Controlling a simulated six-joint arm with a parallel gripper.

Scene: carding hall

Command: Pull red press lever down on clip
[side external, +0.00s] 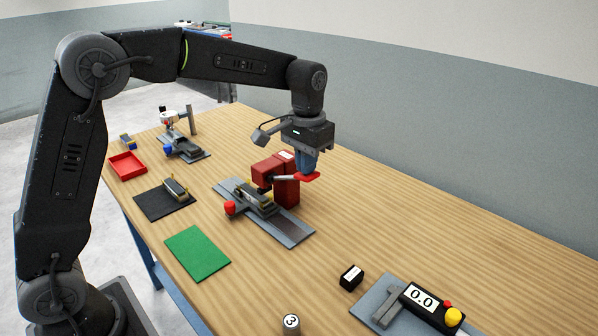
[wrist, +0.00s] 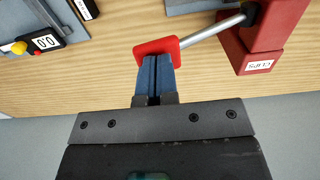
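The red press (side external: 288,188) stands on the table, and its label in the wrist view (wrist: 262,42) reads "CLIPS". A metal rod runs out from it to the flat red lever pad (side external: 307,176); the rod looks close to level in the side view. The pad also shows in the wrist view (wrist: 157,47). My gripper (side external: 305,171) points down with its blue fingers together, nothing visible between them. The fingertips (wrist: 156,58) are at the pad, over its near edge; I cannot tell if they touch. No separate clip can be made out under the press.
A grey plate (side external: 292,228) under the press carries a dark block (side external: 258,200) and red knob (side external: 230,207). A green mat (side external: 198,254), black mat (side external: 150,205) and red tray (side external: 127,166) lie left. A display unit (side external: 422,299) sits front right.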

